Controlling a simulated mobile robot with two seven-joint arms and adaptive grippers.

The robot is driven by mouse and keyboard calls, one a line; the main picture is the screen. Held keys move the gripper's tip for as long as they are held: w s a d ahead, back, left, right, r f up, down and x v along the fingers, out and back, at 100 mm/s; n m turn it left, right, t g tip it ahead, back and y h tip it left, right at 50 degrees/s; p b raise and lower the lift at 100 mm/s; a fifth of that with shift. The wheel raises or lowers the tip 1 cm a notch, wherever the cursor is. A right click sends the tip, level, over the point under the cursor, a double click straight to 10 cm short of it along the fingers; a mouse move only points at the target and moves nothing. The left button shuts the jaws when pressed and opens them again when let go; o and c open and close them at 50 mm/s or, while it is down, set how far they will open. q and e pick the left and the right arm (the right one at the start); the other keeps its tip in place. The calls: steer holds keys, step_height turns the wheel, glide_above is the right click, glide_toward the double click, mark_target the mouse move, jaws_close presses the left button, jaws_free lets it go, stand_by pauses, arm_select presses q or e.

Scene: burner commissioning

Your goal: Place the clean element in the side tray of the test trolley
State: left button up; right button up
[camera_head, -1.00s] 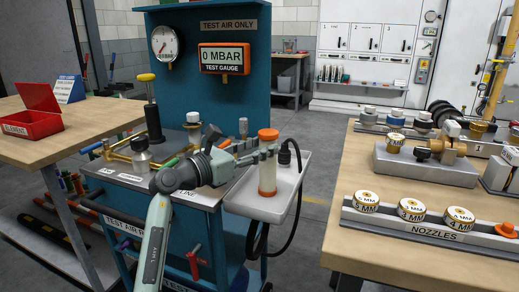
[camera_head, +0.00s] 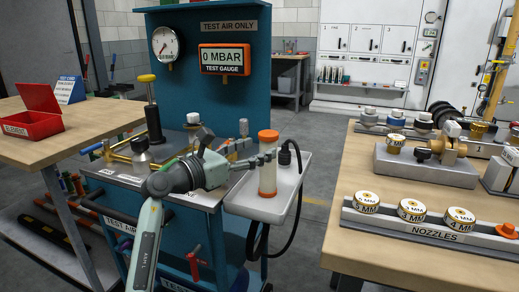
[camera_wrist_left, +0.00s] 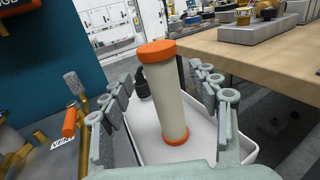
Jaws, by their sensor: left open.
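The clean element is a cream cylinder (camera_head: 267,172) with orange end caps. It stands upright in the white side tray (camera_head: 285,204) on the right of the blue test trolley (camera_head: 226,104). In the left wrist view the element (camera_wrist_left: 167,100) stands on the tray floor (camera_wrist_left: 148,152), with the fingers to either side of it. My left gripper (camera_head: 256,160) is open, just left of the element in the head view. In the wrist view its fingers (camera_wrist_left: 160,105) are spread wide with gaps beside the element. My right gripper is not in view.
A black plug and cable (camera_head: 297,192) hang over the tray's right side. A wooden bench with nozzles (camera_head: 411,210) stands to the right. A red open box (camera_head: 35,122) sits on the left table. The trolley top holds brass fittings (camera_head: 126,157).

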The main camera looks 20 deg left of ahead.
arm_select(q)
steer(key=b+v, duration=0.1)
steer(key=v, duration=0.9)
steer(key=shift+s, duration=0.2)
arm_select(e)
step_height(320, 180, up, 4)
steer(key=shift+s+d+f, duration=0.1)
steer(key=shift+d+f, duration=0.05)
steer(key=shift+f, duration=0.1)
arm_select(q)
steer(key=shift+a, duration=0.1)
